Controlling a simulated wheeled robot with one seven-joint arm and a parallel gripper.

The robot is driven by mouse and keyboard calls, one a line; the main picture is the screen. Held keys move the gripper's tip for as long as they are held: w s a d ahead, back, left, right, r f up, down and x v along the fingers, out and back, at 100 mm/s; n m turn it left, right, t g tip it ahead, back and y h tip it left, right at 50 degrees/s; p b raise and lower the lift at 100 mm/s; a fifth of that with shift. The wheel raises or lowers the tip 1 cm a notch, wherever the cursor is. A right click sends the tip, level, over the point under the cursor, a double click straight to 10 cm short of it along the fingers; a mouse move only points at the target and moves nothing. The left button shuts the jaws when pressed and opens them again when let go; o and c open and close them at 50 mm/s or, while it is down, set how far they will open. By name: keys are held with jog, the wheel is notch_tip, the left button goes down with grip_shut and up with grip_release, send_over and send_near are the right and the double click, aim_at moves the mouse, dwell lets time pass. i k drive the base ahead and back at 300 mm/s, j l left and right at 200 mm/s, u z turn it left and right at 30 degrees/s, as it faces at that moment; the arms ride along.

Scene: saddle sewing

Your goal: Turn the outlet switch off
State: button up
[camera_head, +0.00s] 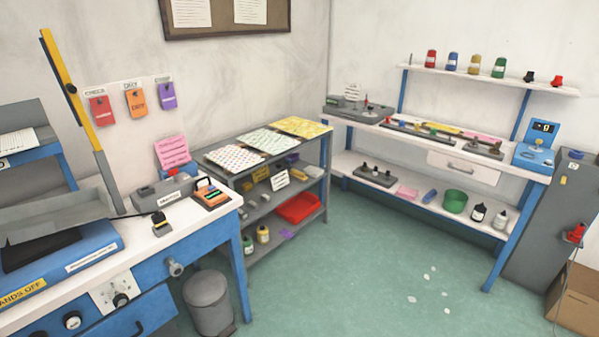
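No part is clearly marked as an outlet switch. My gripper is not in view.
The white-topped blue bench (185,232) fills the lower left, with a grey bin (208,302) beside it. A grey shelf (285,222) and a white-and-blue shelving unit (410,195) line the walls. A cardboard box (577,300) stands lower right. The green floor (350,275) between is open.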

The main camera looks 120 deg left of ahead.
aim_at(173, 171)
jog(key=u, duration=4.5)
jog(key=i+l+u, duration=0.15)
jog(key=i+u, duration=0.2)
jog(key=i, duration=0.55)
